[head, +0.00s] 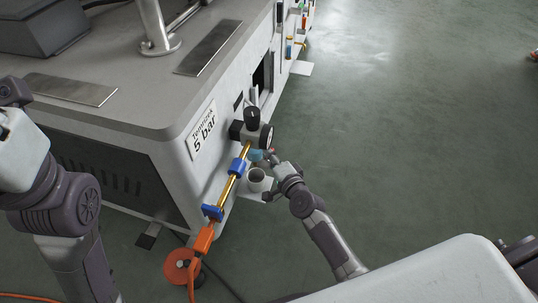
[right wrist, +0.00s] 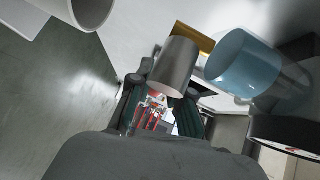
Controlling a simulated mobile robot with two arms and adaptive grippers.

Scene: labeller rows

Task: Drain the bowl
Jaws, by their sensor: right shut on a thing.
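A small air unit (head: 252,133) with a black knob on top and a round gauge is mounted on the side of the white machine. Its translucent blue bowl (head: 256,154) hangs below it; the bowl fills the upper right of the right wrist view (right wrist: 255,68). My right gripper (head: 272,160) is beside and just below the bowl. In the right wrist view its fingers (right wrist: 168,92) are shut on a grey metal cylinder (right wrist: 176,66) under the unit. A white cup (head: 257,179) with a dark inside stands below the bowl. My left arm shows at the left; its fingers are out of view.
The cup stands on a small white shelf (head: 246,190). A brass pipe (head: 228,188) with blue fittings (head: 212,212) runs down to an orange hose (head: 203,238). A label (head: 202,131) reading "5 bar" is on the machine. Open floor (head: 400,130) lies to the right.

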